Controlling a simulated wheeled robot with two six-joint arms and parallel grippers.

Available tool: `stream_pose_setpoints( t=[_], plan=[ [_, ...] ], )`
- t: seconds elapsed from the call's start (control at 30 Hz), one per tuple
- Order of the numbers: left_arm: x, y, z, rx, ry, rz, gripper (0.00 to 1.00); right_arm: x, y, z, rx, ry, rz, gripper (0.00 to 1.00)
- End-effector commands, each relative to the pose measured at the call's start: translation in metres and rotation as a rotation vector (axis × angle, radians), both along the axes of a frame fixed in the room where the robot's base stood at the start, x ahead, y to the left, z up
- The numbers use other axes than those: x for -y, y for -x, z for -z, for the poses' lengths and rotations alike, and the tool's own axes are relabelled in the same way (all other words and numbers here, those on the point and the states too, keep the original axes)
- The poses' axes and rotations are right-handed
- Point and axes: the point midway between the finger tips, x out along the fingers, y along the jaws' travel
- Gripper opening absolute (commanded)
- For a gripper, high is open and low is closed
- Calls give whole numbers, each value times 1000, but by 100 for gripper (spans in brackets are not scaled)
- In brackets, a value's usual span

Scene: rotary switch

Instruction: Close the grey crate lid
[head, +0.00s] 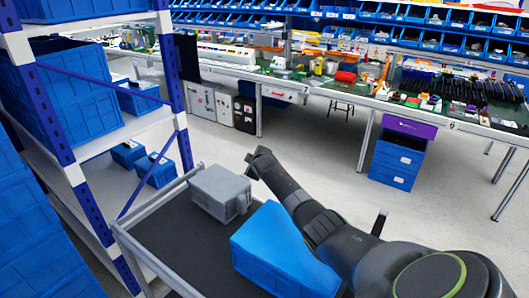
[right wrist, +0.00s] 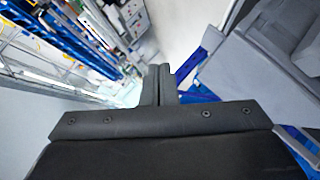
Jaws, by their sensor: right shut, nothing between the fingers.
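The grey crate (head: 215,200) stands on the dark top of a cart, left of the centre in the head view. Its upper face looks flat and covered by the grey lid (head: 220,180), but I cannot tell whether the lid is fully down. In the right wrist view, grey panels of the crate (right wrist: 245,75) fill the upper right. My right gripper (head: 254,156) is just beyond and to the right of the crate, apart from it in the head view. Its fingers (right wrist: 159,72) are together and empty. My left gripper is not in view.
A blue crate (head: 270,250) stands on the cart (head: 165,225) beside the grey one, under my right arm. A shelf rack (head: 85,190) with blue crates stands close on the left. A workbench (head: 320,90) runs across the back. Open floor (head: 300,150) lies between.

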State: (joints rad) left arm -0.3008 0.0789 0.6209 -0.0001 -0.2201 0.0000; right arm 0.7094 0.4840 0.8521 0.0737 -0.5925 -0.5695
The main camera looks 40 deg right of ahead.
Motion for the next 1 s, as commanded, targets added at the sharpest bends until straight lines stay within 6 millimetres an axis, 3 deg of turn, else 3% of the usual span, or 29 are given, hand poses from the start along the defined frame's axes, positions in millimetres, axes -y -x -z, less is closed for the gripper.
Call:
stream_pose_setpoints(
  t=[0.5, 1.0],
  plan=[
    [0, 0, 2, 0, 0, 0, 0, 12, 40, -39, 0, 2, 1, 0],
    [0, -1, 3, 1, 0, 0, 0, 13, 48, -49, -1, 0, 0, 0]
  ],
)
